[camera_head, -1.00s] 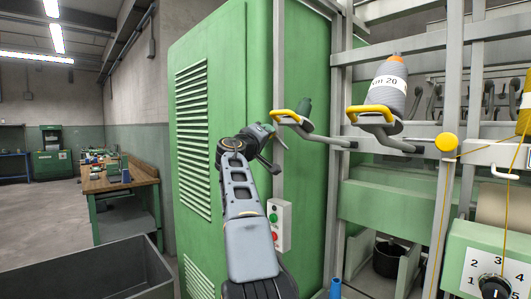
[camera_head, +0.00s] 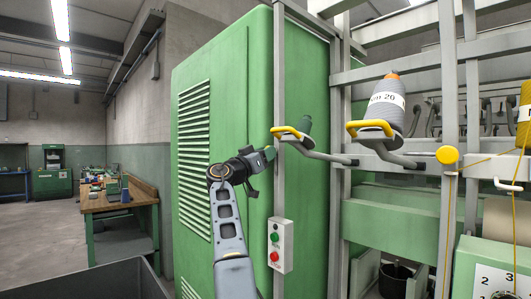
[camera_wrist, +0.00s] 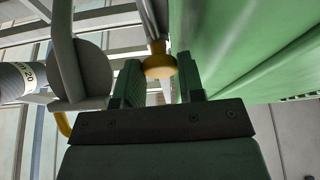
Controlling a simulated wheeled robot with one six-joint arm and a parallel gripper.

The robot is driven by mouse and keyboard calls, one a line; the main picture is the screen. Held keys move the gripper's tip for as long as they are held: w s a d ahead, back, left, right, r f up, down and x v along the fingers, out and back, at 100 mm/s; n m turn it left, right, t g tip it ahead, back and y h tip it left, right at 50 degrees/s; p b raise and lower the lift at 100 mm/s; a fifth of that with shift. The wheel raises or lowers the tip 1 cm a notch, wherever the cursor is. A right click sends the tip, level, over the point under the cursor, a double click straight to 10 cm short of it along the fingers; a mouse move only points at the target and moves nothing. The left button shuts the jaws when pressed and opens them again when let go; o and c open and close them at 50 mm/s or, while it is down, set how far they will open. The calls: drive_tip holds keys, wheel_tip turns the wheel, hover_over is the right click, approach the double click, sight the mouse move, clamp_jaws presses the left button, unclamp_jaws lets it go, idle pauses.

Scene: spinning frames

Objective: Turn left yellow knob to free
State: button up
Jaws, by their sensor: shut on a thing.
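In the wrist view, the left yellow knob (camera_wrist: 160,64) sits between the two dark green fingers of my gripper (camera_wrist: 158,70), on the end of a grey rod. My gripper is shut on it. In the head view, my gripper (camera_head: 269,154) is at the grey post (camera_head: 280,185) beside the green cabinet, just below and left of the left yellow handle. The knob itself is hidden there behind the gripper. A second round yellow knob (camera_head: 447,154) is on the post farther right, clear of my arm.
Another holder to the right carries a grey yarn cone (camera_head: 384,107). A button box (camera_head: 280,245) hangs below. The green cabinet (camera_head: 235,110) stands close behind my arm.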

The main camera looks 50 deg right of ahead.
drive_tip(key=shift+m+g, duration=0.6)
drive_tip(key=shift+m, duration=0.3)
drive_tip(key=o, duration=0.9)
drive_tip(key=shift+s+r, duration=0.1)
drive_tip(key=b+v, duration=0.5)
drive_tip(key=v, duration=0.3)
drive_tip(key=shift+s, duration=0.1)
